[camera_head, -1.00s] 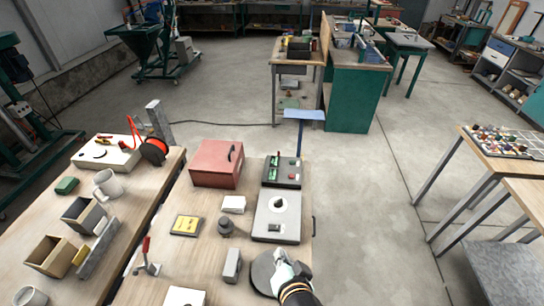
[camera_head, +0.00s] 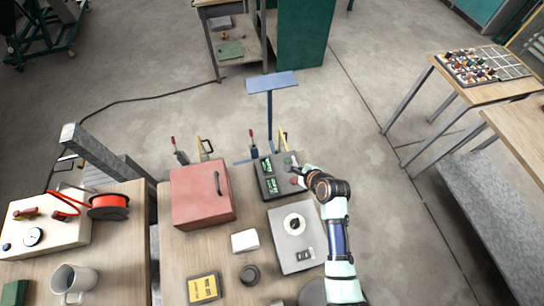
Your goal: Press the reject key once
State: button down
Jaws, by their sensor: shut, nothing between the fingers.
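A dark control box (camera_head: 268,192) with two green-lit displays (camera_head: 268,166) stands at the far right of the bench. A red button (camera_head: 296,181) shows on its right side. I cannot read any label, so I cannot tell which key is the reject key. My gripper (camera_head: 293,166) is shut and empty at the box's upper right, over or beside its right edge. I cannot tell whether it touches a key. My gripper and wrist partly hide that side of the box.
A red metal case (camera_head: 201,195) stands left of the box. A grey plate unit with a round dial (camera_head: 293,237) lies in front of it. A white block (camera_head: 245,241), a dark knob (camera_head: 249,274) and a yellow-faced device (camera_head: 204,289) lie nearer. A blue stand (camera_head: 271,83) rises behind.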

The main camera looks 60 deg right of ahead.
jog(key=shift+s+d+f, duration=0.15)
jog(key=shift+f, duration=0.1)
jog(key=b, duration=0.8)
send_over(295, 182)
notch_tip(295, 182, down, 7)
jog(key=shift+r, duration=0.1)
jog(key=shift+f+b, duration=0.4)
jog(key=shift+f, duration=0.55)
jog(key=shift+f, duration=0.4)
jog(key=shift+f, duration=0.45)
dwell(0.8)
jog(key=shift+r+p, duration=0.85)
jog(key=shift+p, duration=0.05)
